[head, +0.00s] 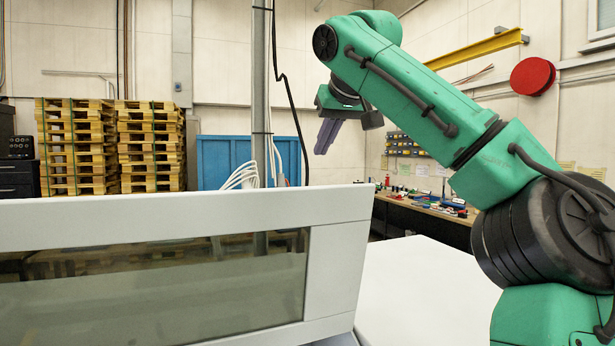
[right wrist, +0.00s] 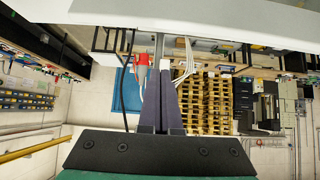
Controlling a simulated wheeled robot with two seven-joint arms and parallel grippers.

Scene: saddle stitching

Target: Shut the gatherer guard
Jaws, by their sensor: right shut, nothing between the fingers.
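The gatherer guard (head: 190,212), a white frame around a tinted see-through window (head: 160,285), fills the lower left of the head view. It stands up with a slight lean, and its lower part is cut off by the picture edge. My right gripper (head: 326,137) is in the air above and behind the guard's top edge, near its right end, shut and empty. In the right wrist view the dark fingers (right wrist: 162,85) lie together, pointing towards a white panel edge (right wrist: 205,22), probably the guard; I cannot tell whether they touch it. My left gripper is not in view.
A white flat surface (head: 425,290) lies right of the guard. A grey post (head: 260,100) with cables rises behind it. Farther back are stacked pallets (head: 150,150), a blue panel (head: 215,160) and a workbench (head: 430,208) with small items.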

